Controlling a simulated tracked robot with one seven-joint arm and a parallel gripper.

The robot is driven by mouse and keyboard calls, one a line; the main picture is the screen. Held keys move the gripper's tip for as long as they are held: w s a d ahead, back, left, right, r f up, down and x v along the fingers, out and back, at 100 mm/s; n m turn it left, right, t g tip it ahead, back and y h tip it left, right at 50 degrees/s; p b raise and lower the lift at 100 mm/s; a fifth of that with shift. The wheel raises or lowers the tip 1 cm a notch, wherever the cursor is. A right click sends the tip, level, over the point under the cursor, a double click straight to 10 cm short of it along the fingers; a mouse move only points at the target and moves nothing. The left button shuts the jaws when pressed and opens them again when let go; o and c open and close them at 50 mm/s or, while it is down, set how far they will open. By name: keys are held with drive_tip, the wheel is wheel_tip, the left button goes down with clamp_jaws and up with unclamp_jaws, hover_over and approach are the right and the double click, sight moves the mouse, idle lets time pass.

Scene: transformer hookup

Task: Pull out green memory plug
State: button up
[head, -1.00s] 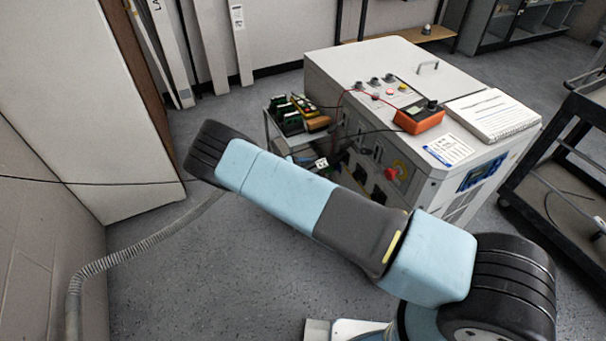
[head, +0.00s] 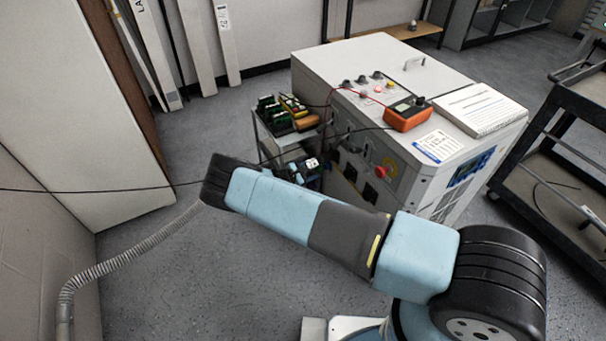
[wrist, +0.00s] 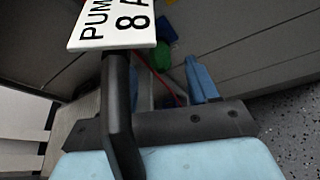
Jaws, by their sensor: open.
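In the wrist view, a small rounded green thing (wrist: 158,54) shows beyond my gripper. It may be the green memory plug, but its shape is unclear. A white tag (wrist: 112,26) with black lettering covers the upper left, close to the camera. In the head view, my arm hides most of the gripper near the small side shelf, and I cannot make out the plug there.
A grey cabinet (head: 446,206) carries an orange meter (head: 405,115) and a notebook (head: 480,108). Green boards (head: 272,113) sit on the side shelf. A red cable (wrist: 176,93) runs behind the gripper. A dark cart (head: 520,170) stands right.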

sight(317, 169)
drive_tip(key=shift+x, duration=2.4)
clamp_jaws()
